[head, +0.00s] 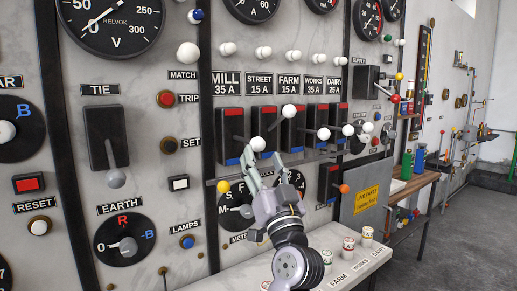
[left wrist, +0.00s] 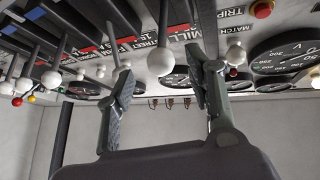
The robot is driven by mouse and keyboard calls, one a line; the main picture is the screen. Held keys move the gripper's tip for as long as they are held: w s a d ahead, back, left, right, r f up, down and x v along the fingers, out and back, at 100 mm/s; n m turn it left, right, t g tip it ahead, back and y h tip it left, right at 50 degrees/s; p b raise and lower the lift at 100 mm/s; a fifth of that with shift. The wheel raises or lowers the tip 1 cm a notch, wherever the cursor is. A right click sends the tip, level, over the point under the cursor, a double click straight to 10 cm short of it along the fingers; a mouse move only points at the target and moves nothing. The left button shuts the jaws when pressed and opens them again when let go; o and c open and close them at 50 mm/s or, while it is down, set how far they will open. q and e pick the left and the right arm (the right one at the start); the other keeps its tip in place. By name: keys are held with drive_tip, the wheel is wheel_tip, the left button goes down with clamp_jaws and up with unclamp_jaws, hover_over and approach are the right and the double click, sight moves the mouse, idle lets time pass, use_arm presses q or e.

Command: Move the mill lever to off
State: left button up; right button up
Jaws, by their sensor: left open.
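The mill switch (head: 230,138) is a black box with a red top mark and a blue bottom mark, under the label MILL 35 A. Its lever sticks out from the box and ends in a white ball (head: 258,144), slightly below the pivot. My left gripper (head: 266,158) is open just below that ball in the head view. In the left wrist view, a white ball on a rod, apparently the mill lever's (left wrist: 161,62), shows between the open fingertips (left wrist: 158,78), with gaps on both sides. My right gripper is out of view.
Close on the right stand the street lever ball (head: 289,111), raised higher, and the farm lever ball (head: 323,133). Dials such as the meter switch (head: 231,207) lie behind my gripper.

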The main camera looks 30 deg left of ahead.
use_arm(q)
drive_tip(key=v, duration=0.6)
drive_tip(key=shift+s+d+f, duration=0.15)
drive_tip(key=shift+s+d, duration=0.05)
